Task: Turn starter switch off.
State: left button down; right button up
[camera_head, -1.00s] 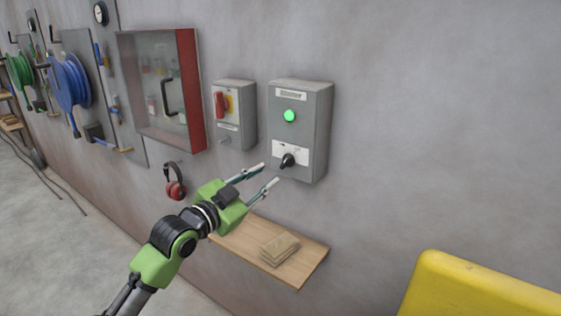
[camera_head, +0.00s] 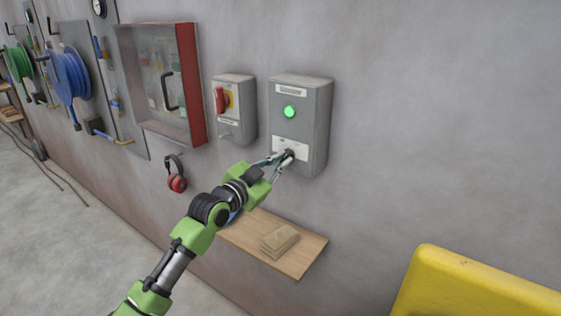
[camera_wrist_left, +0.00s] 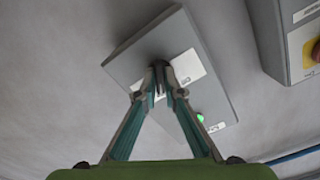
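The starter box (camera_head: 301,125) is a grey box on the wall with a label, a lit green lamp (camera_head: 289,111) and a white plate at its lower front. The starter switch (camera_head: 289,154) is a small black knob on that plate, partly hidden by my fingers. My left gripper (camera_head: 284,158) reaches the knob from the lower left. In the left wrist view its two fingers (camera_wrist_left: 160,80) close in on both sides of the dark knob (camera_wrist_left: 158,66), with hardly any gap. The knob's exact pointing direction is hidden. My right gripper is not in view.
A grey box with a red rotary switch (camera_head: 222,99) hangs left of the starter box. A glass-fronted cabinet (camera_head: 190,85), red earmuffs (camera_head: 176,183) and hose reels are further left. A wooden shelf (camera_head: 295,262) is below; a yellow object (camera_head: 470,285) stands lower right.

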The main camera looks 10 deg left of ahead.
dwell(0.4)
pick_arm(q)
jog(key=n+p, duration=0.2)
jog(key=n, duration=0.4)
jog(key=shift+n, duration=0.3)
jog(key=n+p, duration=0.1)
jog(key=n, duration=0.4)
jog(key=shift+p, duration=0.4)
jog(key=shift+n, duration=0.3)
jog(key=c, duration=2.1)
grip_release()
jog(key=shift+c, duration=0.2)
jog(key=v, duration=1.2)
